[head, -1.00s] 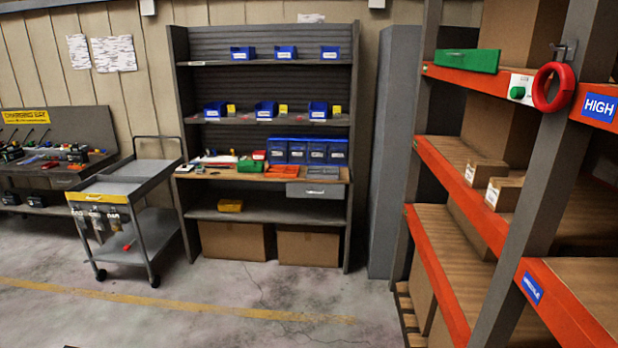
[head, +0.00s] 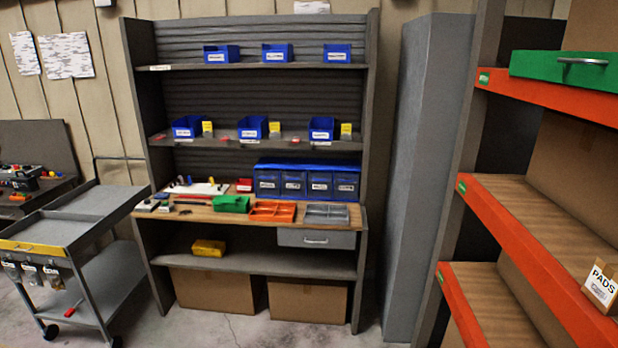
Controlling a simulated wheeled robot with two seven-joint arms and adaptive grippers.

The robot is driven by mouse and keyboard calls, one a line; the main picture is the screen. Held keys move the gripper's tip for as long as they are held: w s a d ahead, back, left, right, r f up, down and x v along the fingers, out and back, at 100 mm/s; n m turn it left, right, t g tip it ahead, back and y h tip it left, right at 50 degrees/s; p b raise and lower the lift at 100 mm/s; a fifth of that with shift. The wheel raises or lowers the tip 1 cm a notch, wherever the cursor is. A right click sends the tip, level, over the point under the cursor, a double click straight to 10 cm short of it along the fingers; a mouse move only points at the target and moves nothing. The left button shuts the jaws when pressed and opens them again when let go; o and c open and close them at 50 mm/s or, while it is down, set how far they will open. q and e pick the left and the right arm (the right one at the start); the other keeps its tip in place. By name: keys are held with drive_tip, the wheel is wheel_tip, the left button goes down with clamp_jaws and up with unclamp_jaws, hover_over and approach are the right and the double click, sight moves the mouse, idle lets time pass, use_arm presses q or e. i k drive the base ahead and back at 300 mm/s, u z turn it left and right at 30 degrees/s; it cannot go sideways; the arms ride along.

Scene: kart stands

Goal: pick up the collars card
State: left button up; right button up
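Three small yellow-topped cards stand on the middle shelf of the grey shelving unit, each just right of a blue bin: a left card (head: 207,129), a middle card (head: 274,130) and a right card (head: 346,131). Their print is too small to read, so I cannot tell which is the collars card. The blue bins beside them are a left bin (head: 187,127), a middle bin (head: 253,128) and a right bin (head: 321,129). Neither of my grippers is in view.
A worktop (head: 190,216) below holds a green box (head: 231,204), an orange tray (head: 272,211) and blue drawers (head: 307,183). A grey cart (head: 90,200) stands at left. An orange-edged rack (head: 530,240) stands at right. Some floor shows before the unit.

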sight(207, 126)
drive_tip(key=i, duration=1.8)
drive_tip(key=u, duration=0.4)
